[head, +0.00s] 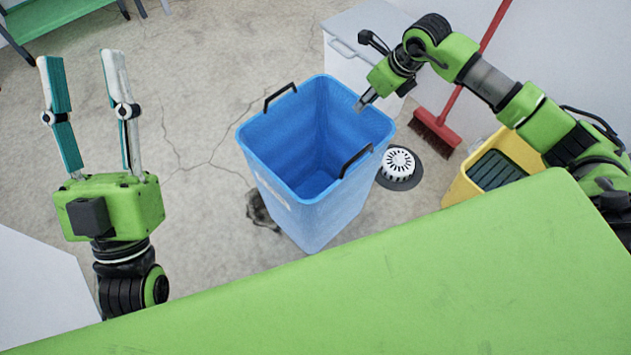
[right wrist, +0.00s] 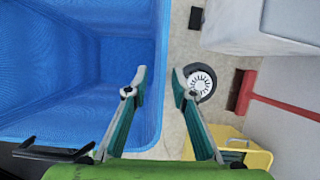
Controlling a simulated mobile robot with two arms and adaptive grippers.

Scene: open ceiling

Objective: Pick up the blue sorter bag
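The blue sorter bag (head: 318,203) is an open-topped, box-like bag standing upright and empty on the floor. It has two black handles, one on the far-left rim (head: 280,97) and one on the near-right rim (head: 357,161). My right gripper (head: 362,103) is over the bag's far-right rim. In the right wrist view its fingers (right wrist: 159,72) are apart with nothing held; the blue rim (right wrist: 160,40) runs between the tips in the picture. I cannot tell whether they touch it. My left gripper (head: 75,55) is open and empty, left of the bag and apart from it.
A yellow bin (head: 456,188), a round white-and-black floor fixture (head: 398,164) and a red broom (head: 436,132) are right of the bag. A white cabinet (head: 345,22) stands behind. A green bench (head: 50,18) is far left.

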